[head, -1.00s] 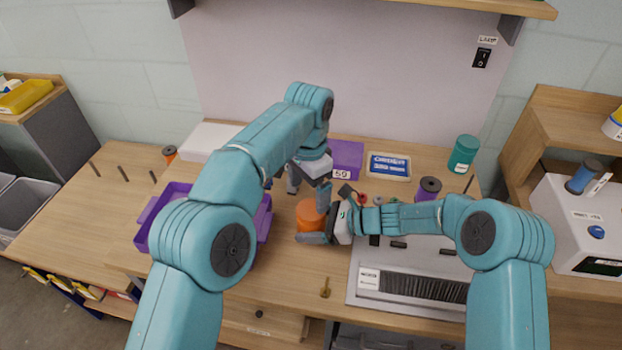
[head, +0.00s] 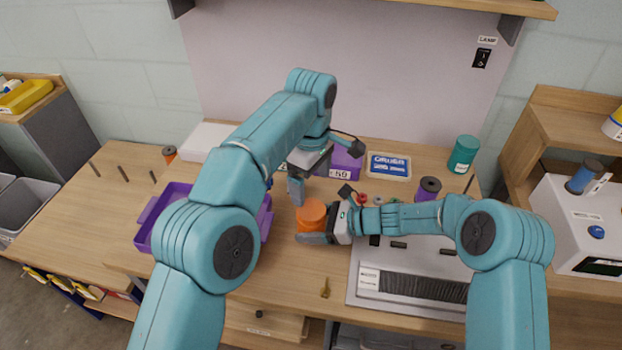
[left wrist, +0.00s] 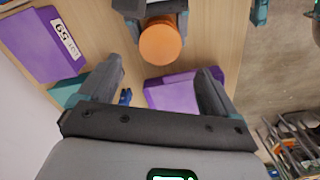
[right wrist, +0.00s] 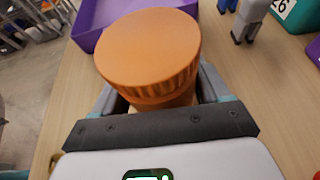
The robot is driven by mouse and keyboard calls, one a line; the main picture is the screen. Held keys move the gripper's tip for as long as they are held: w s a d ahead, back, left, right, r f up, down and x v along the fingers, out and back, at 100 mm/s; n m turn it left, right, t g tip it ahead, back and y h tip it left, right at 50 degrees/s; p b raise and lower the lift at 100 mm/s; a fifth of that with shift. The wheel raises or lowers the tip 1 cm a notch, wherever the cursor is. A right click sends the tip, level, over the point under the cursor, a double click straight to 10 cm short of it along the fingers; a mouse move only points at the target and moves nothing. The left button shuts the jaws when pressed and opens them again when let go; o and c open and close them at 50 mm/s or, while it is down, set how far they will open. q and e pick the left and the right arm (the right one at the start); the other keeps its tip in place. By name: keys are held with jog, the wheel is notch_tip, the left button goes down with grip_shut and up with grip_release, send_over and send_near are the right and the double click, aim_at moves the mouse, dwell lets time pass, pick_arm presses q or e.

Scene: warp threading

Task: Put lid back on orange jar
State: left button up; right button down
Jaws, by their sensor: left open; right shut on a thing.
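The orange jar (head: 311,217) stands on the table in front of my right gripper (head: 318,226). In the right wrist view its ribbed orange lid (right wrist: 150,50) sits on top, with a paler orange body (right wrist: 165,101) showing below. I cannot tell whether the lid is fully seated. My right gripper (right wrist: 163,98) is shut around the jar's body, below the lid. In the left wrist view the round lid top (left wrist: 160,42) shows near the top edge. My left gripper (head: 298,190) is open and empty, above and behind the jar, apart from it.
A purple bin (head: 150,212) lies left of the jar, and a purple box labelled 59 (head: 345,160) stands behind. A grey panel (head: 357,292) with a dark comb strip lies to the right. A small brass piece (head: 325,287) lies in front. Table at far left is mostly clear.

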aim_at(311, 209)
pick_arm(q)
jog(key=shift+f, duration=4.05)
jog(key=c, duration=1.1)
jog(key=m, duration=0.3)
jog(key=o, duration=1.2)
